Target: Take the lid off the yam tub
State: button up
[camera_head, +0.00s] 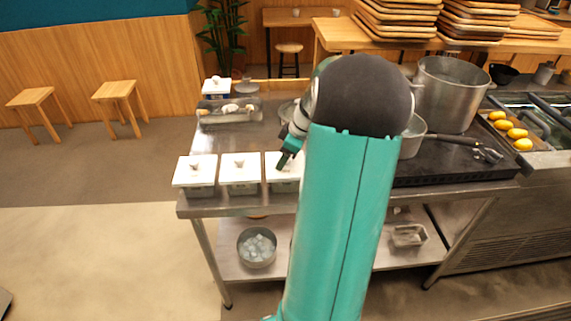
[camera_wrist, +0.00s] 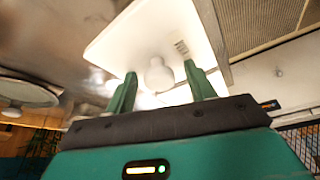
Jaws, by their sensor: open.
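Three tubs with white lids stand in a row at the counter's front left: a left tub (camera_head: 194,176), a middle tub (camera_head: 240,174) and a right tub (camera_head: 283,183). I cannot read which one holds yam. My gripper (camera_head: 288,160) is over the right tub, partly hiding its lid. In the wrist view my gripper (camera_wrist: 160,72) is open, with a finger on each side of the pale round knob (camera_wrist: 158,76) of a white lid (camera_wrist: 150,38). The fingers look apart from the knob. A small dark marking on the lid is unreadable.
The steel counter (camera_head: 207,140) has a clear strip behind the tubs. A clear container (camera_head: 229,110) and another white-lidded tub (camera_head: 216,86) stand farther back. A large pot (camera_head: 447,92) and a saucepan (camera_head: 411,140) are at the right. My arm hides the counter's middle.

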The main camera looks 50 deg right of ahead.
jog(key=c, duration=1)
jog(key=shift+r, duration=0.15)
